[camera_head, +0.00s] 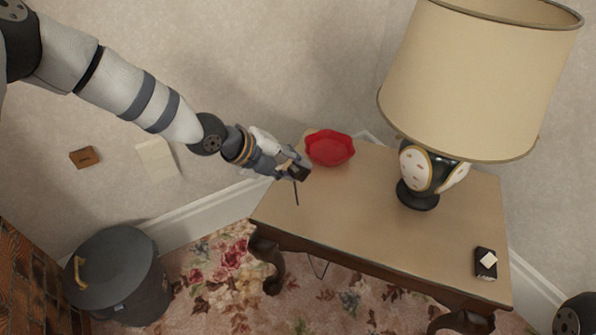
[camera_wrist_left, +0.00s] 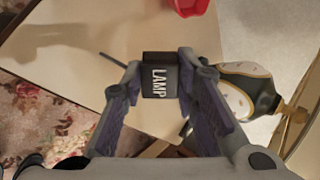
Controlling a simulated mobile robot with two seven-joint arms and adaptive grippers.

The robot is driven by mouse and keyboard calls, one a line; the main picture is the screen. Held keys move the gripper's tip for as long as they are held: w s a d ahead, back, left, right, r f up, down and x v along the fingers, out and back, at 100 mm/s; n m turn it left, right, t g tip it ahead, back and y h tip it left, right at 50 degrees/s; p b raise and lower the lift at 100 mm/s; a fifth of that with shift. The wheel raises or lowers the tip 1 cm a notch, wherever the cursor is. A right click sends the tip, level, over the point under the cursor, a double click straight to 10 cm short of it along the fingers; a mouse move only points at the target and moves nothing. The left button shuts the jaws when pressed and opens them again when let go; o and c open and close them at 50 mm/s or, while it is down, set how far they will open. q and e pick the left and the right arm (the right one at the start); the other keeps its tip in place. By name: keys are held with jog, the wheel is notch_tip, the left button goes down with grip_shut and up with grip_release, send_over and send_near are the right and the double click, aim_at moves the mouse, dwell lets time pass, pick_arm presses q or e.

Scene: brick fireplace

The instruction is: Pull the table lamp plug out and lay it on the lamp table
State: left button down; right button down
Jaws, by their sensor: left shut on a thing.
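My left gripper (camera_head: 297,171) is shut on a black plug (camera_head: 302,174). In the left wrist view the plug (camera_wrist_left: 158,82) sits between both fingers and its face reads "LAMP". A short dark cord end points away from it. The plug is over the left part of the lamp table (camera_head: 365,215), a tan top on dark carved legs. I cannot tell whether it touches the top. The table lamp (camera_head: 475,75), with a cream shade and a black and white base, stands at the table's right back. My right gripper is not in view.
A red scalloped dish (camera_head: 330,148) lies at the table's back left, close to my gripper. A small black item with a white label (camera_head: 486,264) lies at the right front. The table's middle is clear. A dark lidded bin (camera_head: 120,280) stands on the floor at the left.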

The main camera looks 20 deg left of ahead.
pick_arm(q)
jog(key=shift+r, duration=0.2)
jog(key=shift+a+f+p, duration=0.1)
jog(key=shift+f+p, duration=0.1)
jog(key=shift+p, duration=0.15)
jog(key=shift+f+b, duration=1.6)
jog(key=shift+f, duration=2)
jog(key=c, duration=1.2)
grip_release()
jog(key=v, duration=1.2)
